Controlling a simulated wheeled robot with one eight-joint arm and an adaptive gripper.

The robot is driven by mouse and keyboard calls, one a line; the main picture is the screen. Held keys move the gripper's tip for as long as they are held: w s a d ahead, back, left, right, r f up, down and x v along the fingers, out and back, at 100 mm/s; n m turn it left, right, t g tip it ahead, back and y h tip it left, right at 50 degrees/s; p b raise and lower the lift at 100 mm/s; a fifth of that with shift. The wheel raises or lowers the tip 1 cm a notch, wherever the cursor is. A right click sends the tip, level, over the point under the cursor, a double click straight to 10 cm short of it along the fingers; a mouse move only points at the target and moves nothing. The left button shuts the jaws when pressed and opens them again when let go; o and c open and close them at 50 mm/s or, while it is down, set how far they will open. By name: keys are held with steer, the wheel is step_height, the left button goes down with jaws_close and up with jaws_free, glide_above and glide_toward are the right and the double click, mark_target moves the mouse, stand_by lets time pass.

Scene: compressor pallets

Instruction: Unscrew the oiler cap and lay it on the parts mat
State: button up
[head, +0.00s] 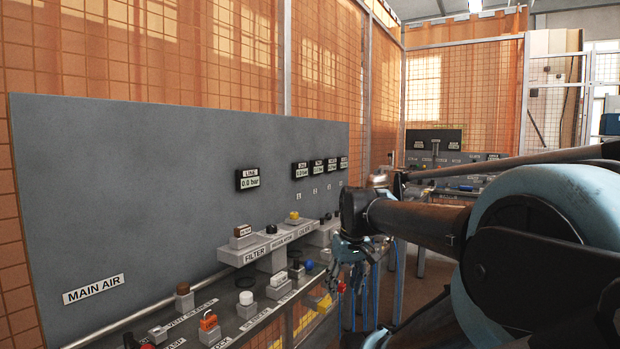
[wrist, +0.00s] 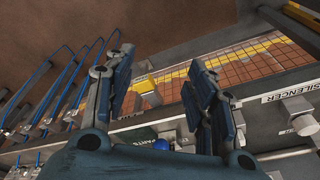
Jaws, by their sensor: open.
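The oiler is in the head view, behind the OILER label (head: 306,230), with what looks like a yellow cap (head: 293,216) upright on its grey body. My gripper (head: 352,265) hangs to the right of it and nearer, apart from it. In the wrist view my gripper (wrist: 162,60) has its two blue-grey fingers spread wide, with nothing held between them. A label reading PARTS (wrist: 161,142) shows low between the fingers, partly covered by the gripper. The surface of the parts mat is mostly hidden, and I cannot make out its edges.
A blue ball-shaped knob (wrist: 160,146) sits beside the PARTS label. A silencer fitting (wrist: 302,124) stands at the right. Blue rods (wrist: 62,85) run along the left. The filter (head: 243,238) and a bench row of knobs and fittings stand along the grey panel (head: 130,190).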

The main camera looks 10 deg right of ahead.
steer(key=w+a+r+n+y, duration=0.25)
steer(key=w+r+n, duration=0.25)
steer(key=w+r, duration=1.05)
steer(key=n, duration=0.6)
glide_toward(294, 217)
steer(key=shift+y, duration=0.35)
steer(key=w+f, duration=0.1)
steer(key=f, duration=0.1)
steer(key=w+a+f, duration=0.1)
steer(key=f, duration=0.1)
steer(key=w+a+f, duration=0.1)
steer(key=f, duration=0.1)
steer(key=shift+w+f, duration=0.1)
steer(key=shift+f, duration=0.3)
steer(key=c, duration=1.1)
steer(key=shift+w+n+g, duration=0.1)
steer(key=shift+n+g, duration=0.7)
steer(key=shift+n, duration=0.9)
